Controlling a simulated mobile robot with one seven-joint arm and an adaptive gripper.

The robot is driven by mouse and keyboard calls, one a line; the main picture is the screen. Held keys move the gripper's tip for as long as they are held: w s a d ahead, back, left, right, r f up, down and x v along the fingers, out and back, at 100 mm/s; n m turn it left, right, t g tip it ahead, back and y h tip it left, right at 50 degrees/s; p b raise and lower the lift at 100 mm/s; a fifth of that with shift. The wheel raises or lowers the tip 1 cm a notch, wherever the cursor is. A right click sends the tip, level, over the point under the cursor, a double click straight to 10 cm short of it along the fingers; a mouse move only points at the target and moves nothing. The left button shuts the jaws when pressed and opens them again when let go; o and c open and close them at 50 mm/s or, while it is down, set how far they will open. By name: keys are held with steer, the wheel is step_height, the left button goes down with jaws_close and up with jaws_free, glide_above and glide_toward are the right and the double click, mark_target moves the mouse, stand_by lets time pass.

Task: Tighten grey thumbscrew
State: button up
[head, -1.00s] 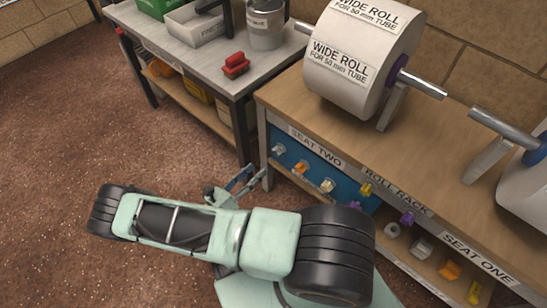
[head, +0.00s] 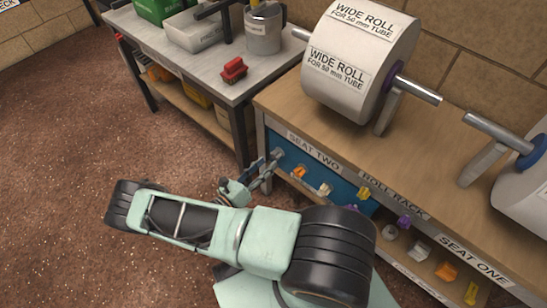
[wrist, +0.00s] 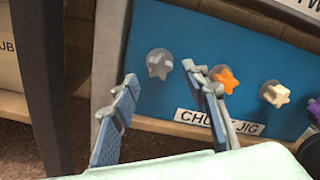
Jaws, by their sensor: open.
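The grey thumbscrew (wrist: 159,63) is a star-shaped knob on the blue chuck jig panel (wrist: 262,48), left of an orange star knob (wrist: 225,79). In the wrist view my gripper (wrist: 160,74) is open, with one finger to the left of the grey knob and the other to its right, close to the orange knob. The fingers look apart from the grey knob; I cannot tell how far their tips are from the panel. In the head view my gripper (head: 271,163) is at the panel's left end and partly covers the grey knob.
A cream knob (wrist: 275,94) and a purple knob (wrist: 314,110) continue the row to the right. The bench's dark leg (wrist: 45,70) stands left. Above the panel, the wooden top (head: 290,105) carries a wide paper roll (head: 345,75). Floor at left is clear.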

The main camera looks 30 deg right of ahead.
mark_target(274, 157)
steer(key=shift+f+n+b, duration=0.15)
steer(key=shift+n+b, duration=0.35)
steer(key=shift+n, duration=0.2)
steer(key=n+b, duration=0.2)
steer(key=n, duration=0.2)
steer(key=shift+n, duration=0.4)
steer(key=n+b, duration=0.1)
steer(key=n, duration=0.4)
steer(key=shift+n+b, duration=0.35)
steer(key=shift+n, duration=0.05)
steer(key=shift+d, duration=0.1)
steer(key=shift+b+x, duration=0.3)
steer(key=shift+x, duration=1.55)
steer(key=c, duration=1.1)
steer(key=shift+c, duration=0.2)
